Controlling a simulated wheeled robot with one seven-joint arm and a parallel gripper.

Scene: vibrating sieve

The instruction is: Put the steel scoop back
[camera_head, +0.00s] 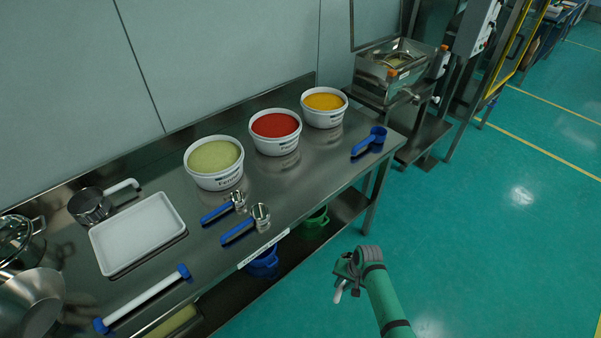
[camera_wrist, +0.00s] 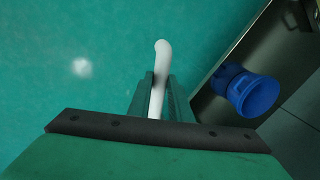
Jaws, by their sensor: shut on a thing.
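My gripper (camera_head: 345,277) is over the open floor, to the right of the steel table's front edge. It is shut on a white rod-like handle (camera_head: 338,295). In the wrist view the handle (camera_wrist: 162,58) stands between the two fingers (camera_wrist: 157,98), its rounded end past the tips. Whatever is at its other end is hidden, so I cannot tell from these views that it is the steel scoop. Two scoops with steel bowls and blue handles (camera_head: 217,212) (camera_head: 240,231) lie on the table. A round steel vessel with a white handle (camera_head: 92,208) is at the left.
On the steel table (camera_head: 215,270) are a white tray (camera_head: 135,237), tubs of green (camera_head: 214,178), red (camera_head: 276,145) and yellow powder (camera_head: 324,117), and a blue scoop (camera_head: 372,139). A blue bucket (camera_wrist: 250,93) is on the lower shelf. The sieve machine (camera_head: 392,80) stands behind. The right floor is clear.

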